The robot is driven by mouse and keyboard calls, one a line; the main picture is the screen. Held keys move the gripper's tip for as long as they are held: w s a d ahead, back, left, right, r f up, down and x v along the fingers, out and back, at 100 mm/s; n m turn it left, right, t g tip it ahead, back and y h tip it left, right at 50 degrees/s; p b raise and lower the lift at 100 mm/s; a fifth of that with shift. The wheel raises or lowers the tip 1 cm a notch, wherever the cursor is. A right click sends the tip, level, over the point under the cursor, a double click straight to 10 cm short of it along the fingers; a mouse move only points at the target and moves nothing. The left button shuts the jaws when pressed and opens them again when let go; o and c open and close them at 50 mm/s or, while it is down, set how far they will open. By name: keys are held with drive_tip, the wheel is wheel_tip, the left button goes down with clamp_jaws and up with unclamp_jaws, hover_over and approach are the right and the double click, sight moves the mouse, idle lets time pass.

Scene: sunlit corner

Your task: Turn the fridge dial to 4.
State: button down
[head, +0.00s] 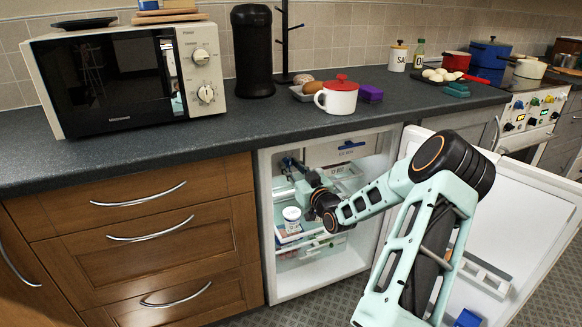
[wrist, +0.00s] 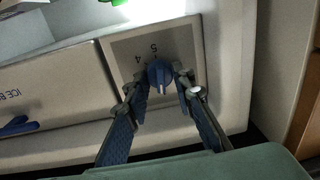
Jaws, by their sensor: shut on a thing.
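The blue fridge dial (wrist: 160,72) is on a pale square panel (wrist: 192,50) in the wrist view. The printed figures 4 and 5 show beside it, toward the upper left. A pale mark shows on the dial's lower side; I cannot tell for sure which figure the dial is set to. My gripper (wrist: 163,82) is shut on the dial, one finger on each side. In the head view my arm reaches into the open fridge (head: 268,225), with my gripper (head: 290,165) at its upper left. The dial is not discernible there.
The ice box front (wrist: 50,88), with a blue handle, is left of the dial panel. In the head view, a white tub (head: 291,214) stands on a shelf below my gripper. The fridge door (head: 530,215) is swung open right. Wooden drawers (head: 150,237) flank the fridge at left.

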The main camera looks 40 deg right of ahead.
drive_tip(key=m+p, duration=0.1)
drive_tip(key=m, duration=0.5)
drive_tip(key=m+p, duration=0.1)
drive_tip(key=m, duration=0.6)
drive_tip(key=shift+f+h, duration=0.1)
drive_tip(key=shift+h, duration=0.2)
drive_tip(key=m+p, duration=0.1)
drive_tip(key=m, duration=0.6)
drive_tip(key=shift+h, duration=0.4)
drive_tip(key=m, duration=0.6)
drive_tip(key=shift+f+h, duration=0.1)
drive_tip(key=shift+h, duration=0.2)
drive_tip(key=shift+m, duration=0.3)
drive_tip(key=c, duration=1.6)
unclamp_jaws()
drive_tip(key=shift+a, duration=0.1)
